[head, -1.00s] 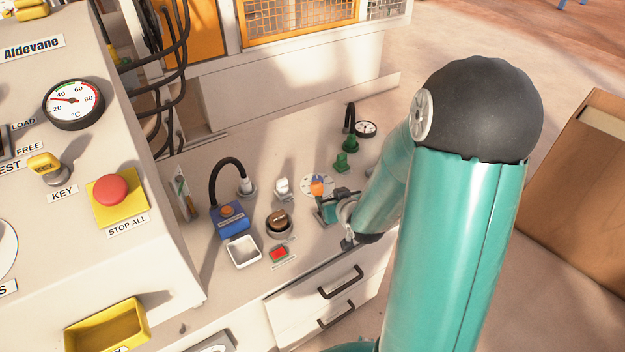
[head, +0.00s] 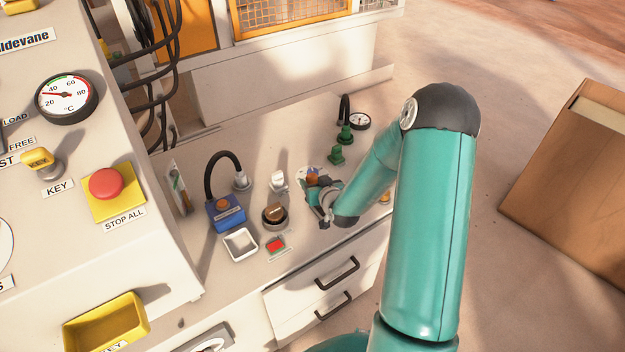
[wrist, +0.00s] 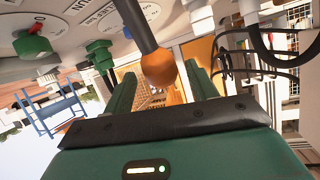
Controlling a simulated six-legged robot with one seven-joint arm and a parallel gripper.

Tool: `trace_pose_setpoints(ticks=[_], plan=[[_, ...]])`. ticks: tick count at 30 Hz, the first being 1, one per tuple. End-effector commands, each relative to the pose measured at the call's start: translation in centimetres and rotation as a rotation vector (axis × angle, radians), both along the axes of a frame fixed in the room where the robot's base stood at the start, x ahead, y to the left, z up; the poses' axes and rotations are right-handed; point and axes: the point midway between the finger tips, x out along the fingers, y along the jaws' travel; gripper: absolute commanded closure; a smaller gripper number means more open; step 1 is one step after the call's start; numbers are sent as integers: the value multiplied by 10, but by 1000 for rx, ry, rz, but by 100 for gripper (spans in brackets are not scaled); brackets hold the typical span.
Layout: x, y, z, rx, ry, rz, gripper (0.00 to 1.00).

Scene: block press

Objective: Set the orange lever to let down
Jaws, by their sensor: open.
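The orange lever shows in the wrist view as a dark rod with a round orange knob (wrist: 159,68). In the head view its orange part (head: 312,176) is small and mostly hidden by my gripper, over a pale round plate on the bench. My gripper (head: 318,187) is at the lever. In the wrist view its two green fingers (wrist: 160,90) are apart, one on each side of the knob, with gaps visible. I cannot tell how deep the knob sits between them. The lever's setting and plate markings cannot be read.
Green fittings (head: 337,156) and a small gauge (head: 360,121) stand behind the gripper. A white knob (head: 278,181), a brown-topped round knob (head: 274,214) and a blue box with a hose (head: 226,213) stand to its left. Drawer handles (head: 338,272) project from the bench front.

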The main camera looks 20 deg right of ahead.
Motion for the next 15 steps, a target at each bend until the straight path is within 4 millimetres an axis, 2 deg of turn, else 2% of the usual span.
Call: trace_pose_setpoints(ticks=[3, 6, 15], plan=[[15, 0, -7, 0, 1, 1, 43], [22, 0, -9, 0, 1, 0, 43], [25, 0, -10, 0, 1, 0, 43]])
